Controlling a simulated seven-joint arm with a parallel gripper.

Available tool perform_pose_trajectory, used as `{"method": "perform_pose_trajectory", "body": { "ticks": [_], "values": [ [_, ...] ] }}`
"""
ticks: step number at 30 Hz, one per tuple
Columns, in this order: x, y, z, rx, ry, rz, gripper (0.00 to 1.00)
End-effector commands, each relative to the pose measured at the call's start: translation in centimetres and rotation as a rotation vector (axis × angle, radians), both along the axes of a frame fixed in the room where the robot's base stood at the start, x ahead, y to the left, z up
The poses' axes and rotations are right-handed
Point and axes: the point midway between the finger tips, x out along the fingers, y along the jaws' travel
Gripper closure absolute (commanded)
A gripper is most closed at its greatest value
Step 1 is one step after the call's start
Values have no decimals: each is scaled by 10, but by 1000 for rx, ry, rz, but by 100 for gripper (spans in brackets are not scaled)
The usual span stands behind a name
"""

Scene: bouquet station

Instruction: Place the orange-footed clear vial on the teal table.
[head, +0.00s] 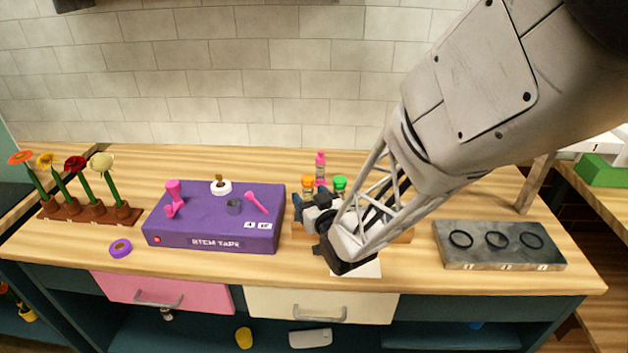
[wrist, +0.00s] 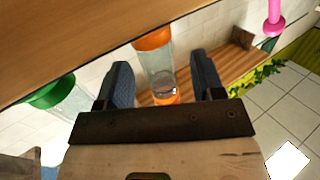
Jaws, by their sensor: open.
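The orange-footed clear vial (wrist: 160,65) shows in the wrist view between my two fingers, with orange at both ends and a clear middle. In the head view only its orange end (head: 308,182) shows clearly, just behind my gripper (head: 316,212). My gripper is open with a finger on each side of the vial; whether either touches it I cannot tell. Vials with green (head: 340,183) and pink (head: 320,160) ends stand beside and behind it. I cannot clearly identify a teal tabletop; the cabinet below the wooden worktop is dark teal.
A purple box (head: 215,215) with pink tools stands left of my gripper. A rack of flowers (head: 90,210) is at the far left, near a purple tape roll (head: 120,247). A grey block with black rings (head: 498,260) lies right. Another table with a green box (head: 600,172) is far right.

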Motion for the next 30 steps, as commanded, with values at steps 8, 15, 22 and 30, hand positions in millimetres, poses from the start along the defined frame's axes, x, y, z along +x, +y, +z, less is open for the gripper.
{"method": "perform_pose_trajectory", "body": {
  "ticks": [8,15,22,30],
  "values": [
    [11,6,0,-1,1,0,38],
    [11,6,0,-1,1,0,38],
    [11,6,0,-1,1,0,38],
    [11,6,0,-1,1,0,67]
  ]
}}
